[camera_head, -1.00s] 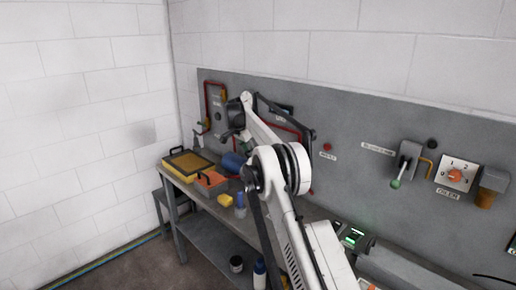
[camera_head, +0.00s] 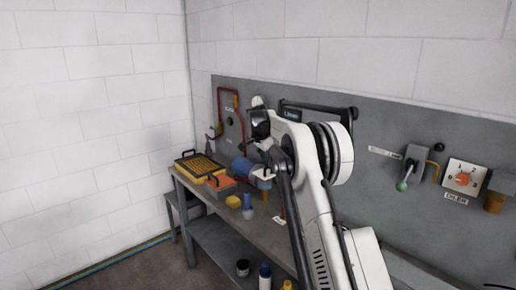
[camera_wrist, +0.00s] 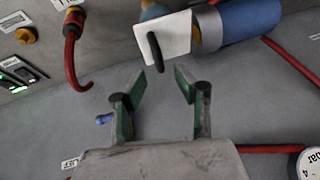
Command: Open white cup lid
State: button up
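The white lid (camera_wrist: 163,40) is a flat square plate with a black handle, at the top of the wrist view. In the head view the white lid (camera_head: 263,172) appears as a small flat piece just left of my arm, beside the blue cylinder (camera_head: 240,166). My gripper (camera_wrist: 161,76) is open, with two green-lined fingers apart and nothing between them. The lid is beyond the fingertips and apart from them. In the head view my arm hides the gripper.
Red pipes (camera_wrist: 70,50) and wall fittings are around the gripper. Bottles stand on the lower shelf.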

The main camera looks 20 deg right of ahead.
jog(key=b+v, duration=0.1)
jog(key=v, duration=0.9)
jog(key=s+a+r+n+t+b, duration=0.1)
jog(key=s+a+r+n+b, duration=0.2)
jog(key=s+a, duration=0.3)
jog(key=shift+s+y, duration=0.3)
jog(key=shift+s, duration=1.35)
jog(key=shift+a, duration=0.1)
